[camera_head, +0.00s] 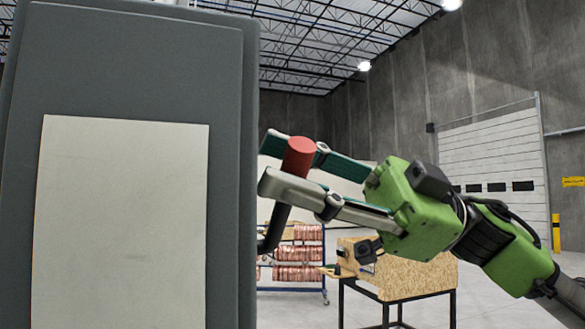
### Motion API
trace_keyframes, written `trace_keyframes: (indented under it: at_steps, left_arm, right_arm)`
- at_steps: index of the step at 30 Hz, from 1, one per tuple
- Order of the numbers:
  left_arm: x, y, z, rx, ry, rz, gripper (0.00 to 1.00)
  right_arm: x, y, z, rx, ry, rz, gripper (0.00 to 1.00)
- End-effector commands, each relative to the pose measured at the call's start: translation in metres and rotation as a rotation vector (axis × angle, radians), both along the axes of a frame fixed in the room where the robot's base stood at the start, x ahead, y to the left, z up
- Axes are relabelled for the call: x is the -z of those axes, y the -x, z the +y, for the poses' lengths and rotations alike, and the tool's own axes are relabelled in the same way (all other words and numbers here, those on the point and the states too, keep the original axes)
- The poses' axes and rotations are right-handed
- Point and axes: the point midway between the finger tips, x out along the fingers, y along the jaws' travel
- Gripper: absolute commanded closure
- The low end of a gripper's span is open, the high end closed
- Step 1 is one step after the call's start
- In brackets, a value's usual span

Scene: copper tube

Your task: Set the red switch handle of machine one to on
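The machine's grey box (230,170) with a pale front panel (120,225) fills the left of the head view. A red switch handle knob (298,156) sits on a dark lever (273,229) at the box's right side, and the lever slants up to the right. My green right gripper (285,165) reaches in from the right with its fingers on either side of the red knob. The fingers are spread around it, and I cannot tell whether they touch it. My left gripper is not in view.
Behind stand a rack of copper coils (298,253) and a wooden-topped table (400,276) with black legs. A white roller door (492,155) and a yellow post (556,233) are at the far right. The floor between is open.

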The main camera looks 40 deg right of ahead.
Motion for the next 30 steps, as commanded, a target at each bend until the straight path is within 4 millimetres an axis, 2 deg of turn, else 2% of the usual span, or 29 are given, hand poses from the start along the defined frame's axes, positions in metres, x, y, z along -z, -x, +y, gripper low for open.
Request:
trace_keyframes:
  at_steps: [14, 30]
  left_arm:
    - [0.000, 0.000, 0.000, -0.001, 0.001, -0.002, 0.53]
    - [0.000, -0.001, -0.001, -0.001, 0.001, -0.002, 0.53]
  right_arm:
    - [0.001, 0.002, -0.001, -0.001, 0.005, -0.005, 0.66]
    - [0.008, 0.009, -0.026, 0.003, 0.005, -0.003, 0.66]
